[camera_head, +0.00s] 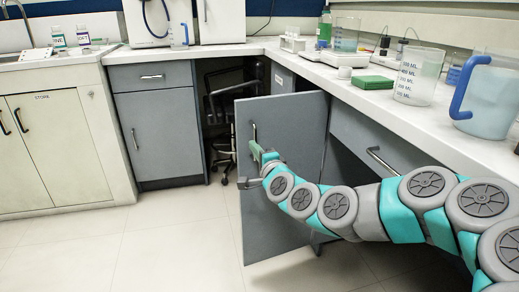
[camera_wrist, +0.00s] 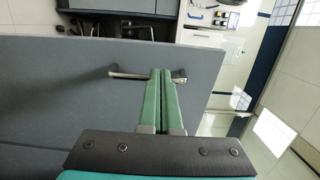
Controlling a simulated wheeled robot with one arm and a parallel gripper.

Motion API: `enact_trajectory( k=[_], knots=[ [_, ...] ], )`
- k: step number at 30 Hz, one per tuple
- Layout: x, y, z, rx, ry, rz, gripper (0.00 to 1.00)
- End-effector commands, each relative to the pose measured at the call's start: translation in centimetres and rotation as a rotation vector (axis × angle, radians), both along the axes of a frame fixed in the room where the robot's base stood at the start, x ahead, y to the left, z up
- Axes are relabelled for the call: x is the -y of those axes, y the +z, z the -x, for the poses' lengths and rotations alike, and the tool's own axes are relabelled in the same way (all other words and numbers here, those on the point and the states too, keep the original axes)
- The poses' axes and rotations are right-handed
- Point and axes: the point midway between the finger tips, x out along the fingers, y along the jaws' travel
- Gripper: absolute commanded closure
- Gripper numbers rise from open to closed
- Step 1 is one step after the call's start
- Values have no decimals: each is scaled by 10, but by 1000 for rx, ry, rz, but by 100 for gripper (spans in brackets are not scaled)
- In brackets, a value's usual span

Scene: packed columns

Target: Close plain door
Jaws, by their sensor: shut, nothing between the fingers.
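The plain grey door (camera_head: 285,185) stands swung open from the cabinet under the right-hand counter, jutting into the aisle. It fills much of the wrist view as a grey panel (camera_wrist: 60,95). Its metal bar handle (camera_head: 252,131) also shows in the wrist view (camera_wrist: 130,74). My gripper (camera_head: 257,149) is at the door's handle side, and its green fingers (camera_wrist: 161,75) are pressed together with nothing between them. The fingertips overlap the handle in the wrist view; I cannot tell whether they touch it. Part of the door is hidden behind my arm.
A drawer with a bar handle (camera_head: 384,160) is right of the door, close to my arm. A grey cabinet (camera_head: 160,125) and a beige cabinet labelled STORE (camera_head: 52,150) stand at left. A chair (camera_head: 222,110) is under the corner counter. The pale floor (camera_head: 160,240) at front left is clear.

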Motion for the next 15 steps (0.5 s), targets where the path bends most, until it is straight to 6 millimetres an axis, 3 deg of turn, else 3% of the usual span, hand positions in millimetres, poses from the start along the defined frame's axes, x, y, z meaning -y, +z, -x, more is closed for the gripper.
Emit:
enact_trajectory(
  k=[6,15],
  knots=[
    [-13,2,-30,3,0,1,100],
    [-22,1,-52,2,0,0,100]
  ],
)
